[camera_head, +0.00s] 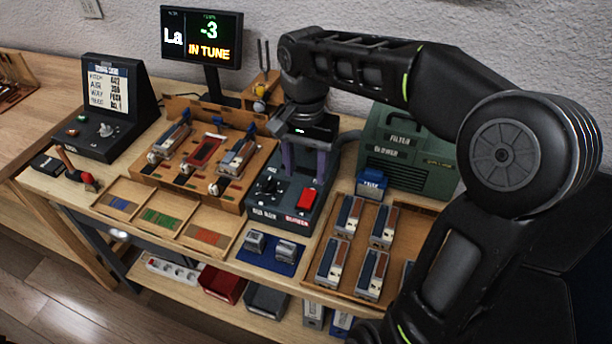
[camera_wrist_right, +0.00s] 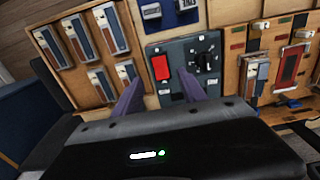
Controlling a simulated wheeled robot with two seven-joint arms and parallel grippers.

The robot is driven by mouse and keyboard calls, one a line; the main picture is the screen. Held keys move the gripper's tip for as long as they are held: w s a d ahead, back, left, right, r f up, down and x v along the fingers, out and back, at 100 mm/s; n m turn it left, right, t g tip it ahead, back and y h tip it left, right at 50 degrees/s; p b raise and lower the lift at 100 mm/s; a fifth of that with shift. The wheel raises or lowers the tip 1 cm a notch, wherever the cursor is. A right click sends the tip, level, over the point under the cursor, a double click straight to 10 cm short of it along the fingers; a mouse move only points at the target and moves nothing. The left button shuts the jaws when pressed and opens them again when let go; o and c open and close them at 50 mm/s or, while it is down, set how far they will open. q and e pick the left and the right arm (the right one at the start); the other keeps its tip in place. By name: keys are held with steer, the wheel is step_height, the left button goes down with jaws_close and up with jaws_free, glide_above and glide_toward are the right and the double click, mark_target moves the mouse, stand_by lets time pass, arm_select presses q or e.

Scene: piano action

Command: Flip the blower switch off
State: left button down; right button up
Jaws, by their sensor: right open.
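The blower switch (camera_head: 306,199) is a red rocker on the right side of a dark control box (camera_head: 262,214), above a red label. It also shows in the wrist view (camera_wrist_right: 160,67), left of a black knob. My right gripper (camera_head: 303,168) reaches down over the back of this box with its purple fingers apart and empty. In the wrist view the fingers (camera_wrist_right: 158,85) stand on either side of the switch's column, and the switch shows beyond them, uncovered. Whether the fingertips touch the box I cannot tell. My left gripper is not in view.
The green filter blower unit (camera_head: 410,150) stands behind right. A wooden tray (camera_head: 338,262) with several blocks lies to the right, and a wooden rack (camera_head: 190,190) to the left. A monitor (camera_head: 202,38) reads "IN TUNE". A blue mat (camera_head: 262,263) with two grey parts lies in front.

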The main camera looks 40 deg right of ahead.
mark_target(305, 202)
steer(key=shift+s+f, duration=0.1)
steer(key=shift+f, duration=0.05)
step_height(305, 202, down, 8)
steer(key=shift+a+r+p, duration=0.1)
steer(key=shift+r+p, duration=0.15)
steer(key=shift+p, duration=0.05)
stand_by(0.3)
steer(key=shift+c, duration=0.2)
jaws_close()
stand_by(0.4)
